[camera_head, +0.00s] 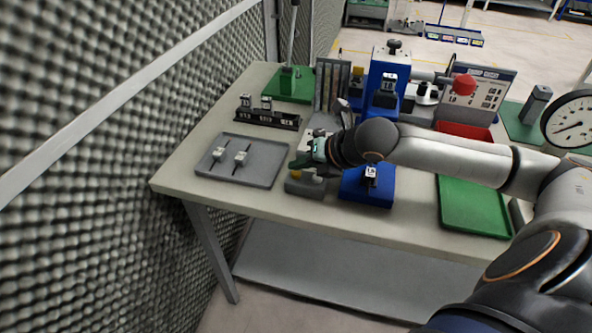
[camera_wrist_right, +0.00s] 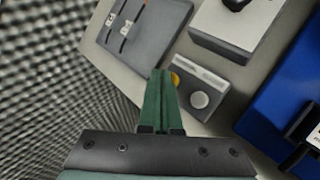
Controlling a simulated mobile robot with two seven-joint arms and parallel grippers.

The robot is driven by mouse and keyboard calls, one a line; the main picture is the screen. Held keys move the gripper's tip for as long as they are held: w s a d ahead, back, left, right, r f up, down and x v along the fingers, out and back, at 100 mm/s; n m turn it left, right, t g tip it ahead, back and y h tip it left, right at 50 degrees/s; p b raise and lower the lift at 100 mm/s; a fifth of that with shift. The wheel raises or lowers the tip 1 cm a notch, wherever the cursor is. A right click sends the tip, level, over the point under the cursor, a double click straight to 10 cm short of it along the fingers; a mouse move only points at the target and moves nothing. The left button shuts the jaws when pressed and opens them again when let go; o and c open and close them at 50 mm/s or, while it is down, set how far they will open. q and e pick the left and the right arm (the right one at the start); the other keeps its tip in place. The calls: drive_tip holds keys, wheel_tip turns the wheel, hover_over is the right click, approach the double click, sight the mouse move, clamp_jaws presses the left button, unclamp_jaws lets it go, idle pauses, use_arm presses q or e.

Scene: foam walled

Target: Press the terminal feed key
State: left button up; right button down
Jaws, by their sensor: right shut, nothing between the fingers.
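A small grey control box (camera_head: 306,186) sits on the table near its front edge. In the wrist view the box (camera_wrist_right: 215,85) shows a yellow button (camera_wrist_right: 176,79), partly hidden by my fingers, and a round pale button (camera_wrist_right: 199,100). The yellow button also shows in the head view (camera_head: 295,174). I cannot tell from any label which button is the feed key. My right gripper (camera_head: 294,163) is shut and empty, with green fingers. In the wrist view its fingertips (camera_wrist_right: 160,73) lie beside the yellow button; whether they touch it I cannot tell. My left gripper is out of view.
A grey tray (camera_head: 262,174) with two small parts lies left of the box. A blue fixture (camera_head: 378,190) stands close on its right. A green tray (camera_head: 474,205) is farther right. A pale block (camera_wrist_right: 228,28) stands behind the box. A foam wall (camera_head: 90,190) borders the left side.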

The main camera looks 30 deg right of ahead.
drive_tip(key=shift+f, duration=0.6)
idle(0.8)
drive_tip(key=shift+r, duration=0.15)
drive_tip(key=shift+r+p, duration=0.85)
drive_tip(key=shift+p, duration=0.4)
wheel_tip(320, 180, up, 3)
drive_tip(key=p, duration=0.3)
drive_tip(key=shift+p, duration=0.35)
wheel_tip(320, 180, up, 2)
drive_tip(key=shift+p, duration=1.2)
drive_tip(key=shift+a, duration=0.1)
